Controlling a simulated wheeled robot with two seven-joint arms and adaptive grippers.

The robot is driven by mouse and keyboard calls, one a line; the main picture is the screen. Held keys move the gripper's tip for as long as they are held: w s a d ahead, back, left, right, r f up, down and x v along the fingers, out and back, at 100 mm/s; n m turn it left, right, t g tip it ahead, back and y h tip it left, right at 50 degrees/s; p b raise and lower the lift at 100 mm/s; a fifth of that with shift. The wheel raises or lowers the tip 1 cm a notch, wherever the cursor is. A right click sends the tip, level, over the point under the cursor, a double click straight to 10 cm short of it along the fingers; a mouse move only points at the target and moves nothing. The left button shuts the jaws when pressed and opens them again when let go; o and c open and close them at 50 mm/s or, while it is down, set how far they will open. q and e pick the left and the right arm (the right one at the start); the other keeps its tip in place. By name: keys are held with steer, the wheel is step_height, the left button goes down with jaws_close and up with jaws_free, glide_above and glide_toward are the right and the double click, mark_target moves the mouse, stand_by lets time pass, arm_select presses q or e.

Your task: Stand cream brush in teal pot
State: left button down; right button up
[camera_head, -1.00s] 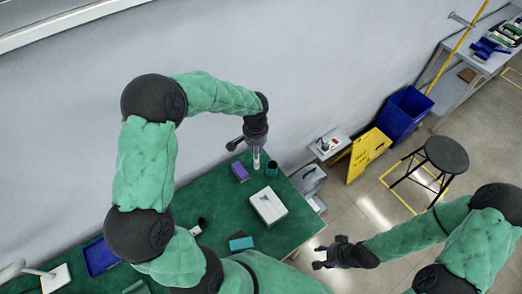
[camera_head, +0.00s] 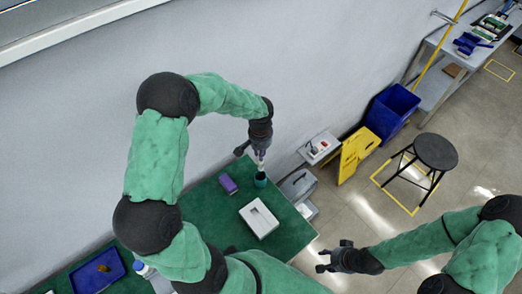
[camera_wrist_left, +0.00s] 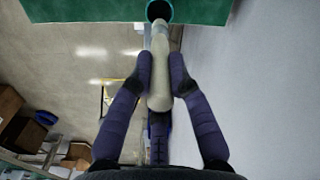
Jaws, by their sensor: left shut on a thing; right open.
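My left gripper (camera_head: 260,150) is shut on the cream brush (camera_head: 261,166) above the far end of the green table. The brush hangs roughly upright below the fingers. The small dark teal pot (camera_head: 261,181) stands directly beneath it. In the left wrist view the brush (camera_wrist_left: 160,88) sits between the two fingers (camera_wrist_left: 161,75), and its far end overlaps the rim of the pot (camera_wrist_left: 159,8). I cannot tell whether that end is inside the pot or just over its mouth. My right gripper (camera_head: 334,258) is open and empty, out over the floor.
A purple block (camera_head: 228,184) lies left of the pot, and a white tray (camera_head: 259,218) lies in front of it on the green table (camera_head: 207,207). A blue tray (camera_head: 98,276) is at the lower left. A grey wall (camera_head: 75,120) runs close behind.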

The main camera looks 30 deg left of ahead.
mark_target(261, 165)
arm_select(q)
steer(key=shift+f+b, duration=0.95)
steer(key=shift+f, duration=0.95)
steer(key=shift+w+f+b, duration=0.1)
steer(key=shift+f+b, duration=0.95)
steer(key=shift+f, duration=0.1)
steer(key=shift+f+b, duration=1.45)
steer(key=shift+f, duration=0.3)
steer(key=c, duration=1.1)
jaws_free()
step_height(261, 165, up, 12)
steer(key=shift+r, duration=0.1)
